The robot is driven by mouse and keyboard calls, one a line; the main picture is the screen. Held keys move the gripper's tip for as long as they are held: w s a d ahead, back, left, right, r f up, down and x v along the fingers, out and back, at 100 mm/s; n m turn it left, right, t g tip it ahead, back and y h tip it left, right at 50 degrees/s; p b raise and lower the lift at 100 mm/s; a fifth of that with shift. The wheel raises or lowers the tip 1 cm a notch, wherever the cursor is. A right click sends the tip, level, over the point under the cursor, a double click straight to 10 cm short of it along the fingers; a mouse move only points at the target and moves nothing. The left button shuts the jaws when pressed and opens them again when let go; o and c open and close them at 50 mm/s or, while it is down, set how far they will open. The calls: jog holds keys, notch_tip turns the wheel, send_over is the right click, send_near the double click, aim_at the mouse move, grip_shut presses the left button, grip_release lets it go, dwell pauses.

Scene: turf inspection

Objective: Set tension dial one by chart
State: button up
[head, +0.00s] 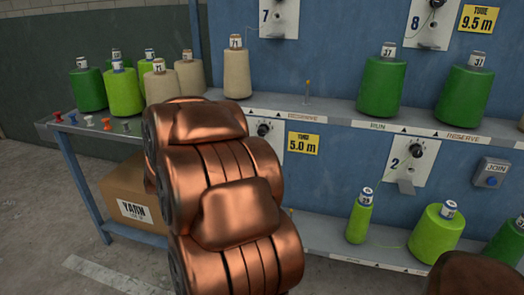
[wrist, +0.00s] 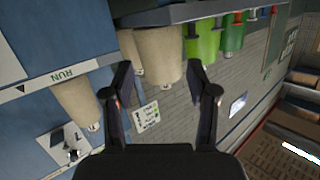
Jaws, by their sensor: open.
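A dial with a dark knob (head: 263,130) sits on a white plate on the blue panel in the head view. My copper arm hides most of that plate, and its number does not show. Dial 2 (head: 416,151) is to its right, dial 7 (head: 278,18) above. In the wrist view, my gripper (wrist: 165,88) is open and empty, with its fingers spread. A small white card with lines of print (wrist: 146,114), perhaps the chart, shows between the fingers; its text is unreadable.
A shelf (head: 340,116) carries beige cones (head: 237,72) and green cones (head: 382,84). A lower shelf (head: 345,245) holds light-green cones (head: 437,228). A yarn box (head: 132,197) stands under the left shelf. A JOIN button (head: 491,180) is at right. Open floor lies at left.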

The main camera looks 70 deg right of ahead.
jog(key=s+d+f+m+g+h+b, duration=0.2)
jog(key=s+d+h+b, duration=0.1)
jog(key=s+d, duration=0.25)
jog(key=s+d+f+m+g+h+b, duration=0.1)
jog(key=s+d+f+m+h+b, duration=0.2)
jog(key=d, duration=0.4)
jog(key=m+g+h+b, duration=0.3)
jog(key=g+h+b, duration=0.2)
jog(key=g, duration=0.1)
send_near(261, 133)
jog(key=d, duration=0.3)
jog(key=shift+r+b+x, duration=0.25)
jog(key=shift+b+x, duration=0.45)
jog(key=shift+x, duration=1.35)
jog(key=shift+r+b+x, duration=0.2)
jog(key=shift+b+x, duration=0.45)
jog(key=shift+x, duration=1.35)
jog(key=shift+a, duration=0.15)
grip_shut()
